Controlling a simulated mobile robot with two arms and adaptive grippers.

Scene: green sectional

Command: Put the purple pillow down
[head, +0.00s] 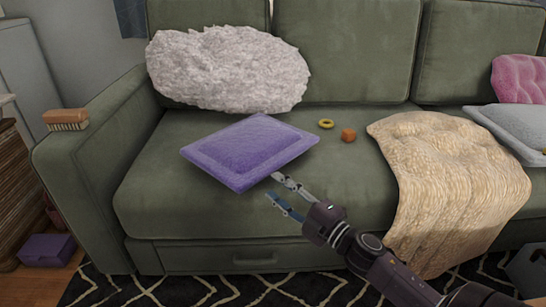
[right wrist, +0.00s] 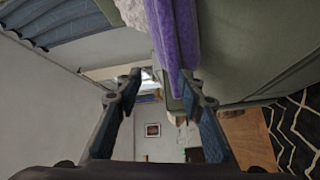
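The purple pillow (head: 250,152) lies flat on the green sofa's seat (head: 160,185), its front corner close to the seat's front edge. My right gripper (head: 273,186) is at the pillow's front right side, its two fingers spread apart with nothing between them. In the right wrist view the purple pillow (right wrist: 172,40) shows edge-on against the green seat, just beyond the open right gripper (right wrist: 163,86). One fingertip is very close to the pillow; I cannot tell whether it touches. My left gripper is not in view.
A fluffy white pillow (head: 228,70) leans behind. A yellow ring (head: 326,124) and a small orange-brown object (head: 348,135) sit right of the purple pillow. A beige blanket (head: 450,180) drapes over the seat. A brush (head: 66,120) lies on the left armrest.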

